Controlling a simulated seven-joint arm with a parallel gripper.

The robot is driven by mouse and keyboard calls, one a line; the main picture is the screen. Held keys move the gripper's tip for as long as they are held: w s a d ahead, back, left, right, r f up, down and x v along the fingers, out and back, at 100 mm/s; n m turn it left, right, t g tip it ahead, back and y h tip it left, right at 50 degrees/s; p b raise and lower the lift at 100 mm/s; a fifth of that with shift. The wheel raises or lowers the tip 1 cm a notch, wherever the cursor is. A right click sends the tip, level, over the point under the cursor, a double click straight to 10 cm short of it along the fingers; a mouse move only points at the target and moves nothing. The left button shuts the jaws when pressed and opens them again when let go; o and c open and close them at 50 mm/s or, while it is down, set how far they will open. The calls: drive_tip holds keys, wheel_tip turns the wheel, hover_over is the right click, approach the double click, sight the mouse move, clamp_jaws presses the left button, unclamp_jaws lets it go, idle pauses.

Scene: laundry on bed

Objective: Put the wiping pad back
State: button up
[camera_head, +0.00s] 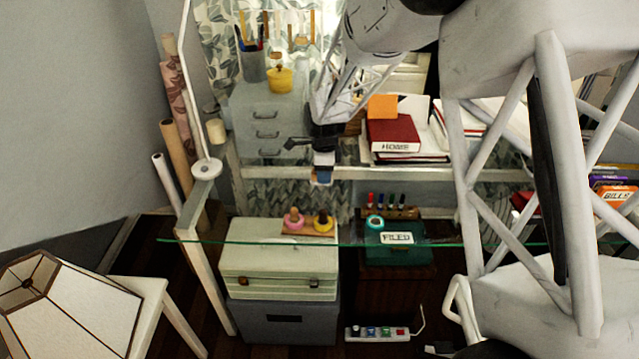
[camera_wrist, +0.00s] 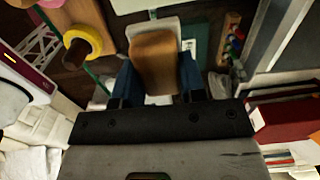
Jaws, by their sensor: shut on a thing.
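The wiping pad (camera_wrist: 153,62) shows in the wrist view as a tan, wood-coloured block with rounded corners, with a pale part showing around it. My gripper (camera_wrist: 157,78) is shut on it, with one blue finger at each side. In the head view my gripper (camera_head: 322,172) points down over the desk, and the pad is small and partly hidden there. A wooden marker rack (camera_head: 390,212) with several coloured markers stands below and to the right of the gripper. It also shows in the wrist view (camera_wrist: 232,40), apart from the pad.
The clear glass edge (camera_head: 450,243) crosses the front. Tape rolls (camera_head: 308,222) stand on a wooden holder at left. A teal tape roll (camera_head: 375,222) is near a green FILED box (camera_head: 397,252). Red books (camera_head: 392,133) and papers lie behind, right of my gripper.

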drive_tip(key=shift+w+d+f, duration=0.15)
drive_tip(key=shift+d+f, duration=0.25)
drive_tip(key=shift+f, duration=0.3)
drive_tip(key=shift+w+d+f, duration=0.1)
drive_tip(key=shift+d+f, duration=0.25)
drive_tip(key=shift+f, duration=0.3)
drive_tip(key=shift+w, duration=0.1)
drive_tip(key=w+a, duration=0.1)
drive_tip(key=w, duration=0.4)
drive_tip(key=w+a+f, duration=0.1)
drive_tip(key=w, duration=0.4)
drive_tip(key=w+a, duration=0.1)
drive_tip(key=w, duration=0.4)
drive_tip(key=shift+w+a+f, duration=0.2)
drive_tip(key=shift+w+a, duration=0.05)
drive_tip(key=shift+f, duration=1.75)
drive_tip(key=shift+f, duration=0.15)
drive_tip(key=o, duration=0.9)
